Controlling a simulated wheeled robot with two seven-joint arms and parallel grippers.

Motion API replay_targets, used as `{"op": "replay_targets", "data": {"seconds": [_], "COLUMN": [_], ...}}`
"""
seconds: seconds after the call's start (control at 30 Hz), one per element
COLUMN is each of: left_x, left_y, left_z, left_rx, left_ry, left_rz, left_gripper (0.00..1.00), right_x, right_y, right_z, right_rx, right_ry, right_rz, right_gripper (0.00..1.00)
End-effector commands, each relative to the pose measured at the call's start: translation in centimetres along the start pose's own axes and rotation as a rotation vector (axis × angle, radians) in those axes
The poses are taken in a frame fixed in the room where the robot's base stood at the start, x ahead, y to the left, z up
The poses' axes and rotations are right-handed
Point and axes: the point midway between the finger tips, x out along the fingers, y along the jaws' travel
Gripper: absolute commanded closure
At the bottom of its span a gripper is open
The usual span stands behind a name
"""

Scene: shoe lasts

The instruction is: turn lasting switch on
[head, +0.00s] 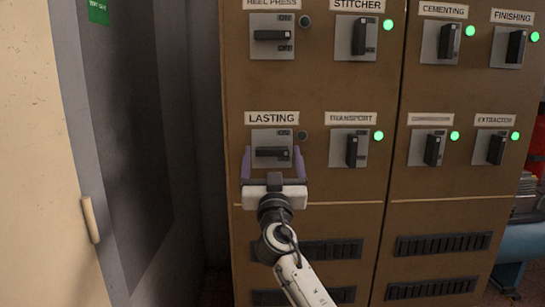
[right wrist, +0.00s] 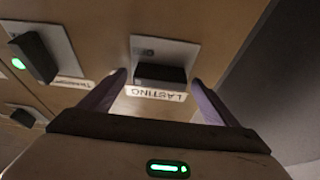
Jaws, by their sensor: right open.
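The lasting switch (head: 271,153) is a black handle on a grey plate under the LASTING label (head: 272,118) in the head view. Its handle lies horizontal, and the lamp (head: 304,135) beside it is dark. My right gripper (head: 272,158) is open, with its purple fingers on either side of the switch plate. In the right wrist view, the switch handle (right wrist: 160,73) sits between the two spread fingertips (right wrist: 158,80); I cannot tell whether they touch anything. My left gripper is not in view.
The transport switch (head: 352,151) stands close to the right, its handle upright and its lamp (head: 379,135) green. The heel press switch (head: 272,35) above is horizontal with a dark lamp. Other switches to the right are upright with green lamps. A grey door frame (head: 85,150) is at the left.

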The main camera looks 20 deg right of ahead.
Motion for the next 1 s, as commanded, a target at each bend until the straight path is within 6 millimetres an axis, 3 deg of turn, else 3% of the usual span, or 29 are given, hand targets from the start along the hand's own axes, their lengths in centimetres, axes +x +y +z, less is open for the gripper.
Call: {"op": "replay_targets", "data": {"seconds": [0.17,0.43,0.73,1.0], "left_x": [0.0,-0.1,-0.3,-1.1], "left_y": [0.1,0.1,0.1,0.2], "left_z": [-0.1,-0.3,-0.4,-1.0], "left_rx": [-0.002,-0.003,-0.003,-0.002], "left_ry": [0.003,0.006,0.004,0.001], "left_rz": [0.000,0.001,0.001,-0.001], "left_gripper": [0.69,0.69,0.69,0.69], "right_x": [0.0,0.0,0.0,0.1], "right_y": [0.0,0.0,0.1,0.2], "right_z": [0.0,0.0,0.0,-0.2], "right_rx": [-0.001,-0.001,-0.035,-0.182], "right_ry": [0.000,0.000,0.000,0.000], "right_rz": [0.000,0.000,-0.014,-0.075], "right_gripper": [0.17,0.58,0.58,0.58]}}
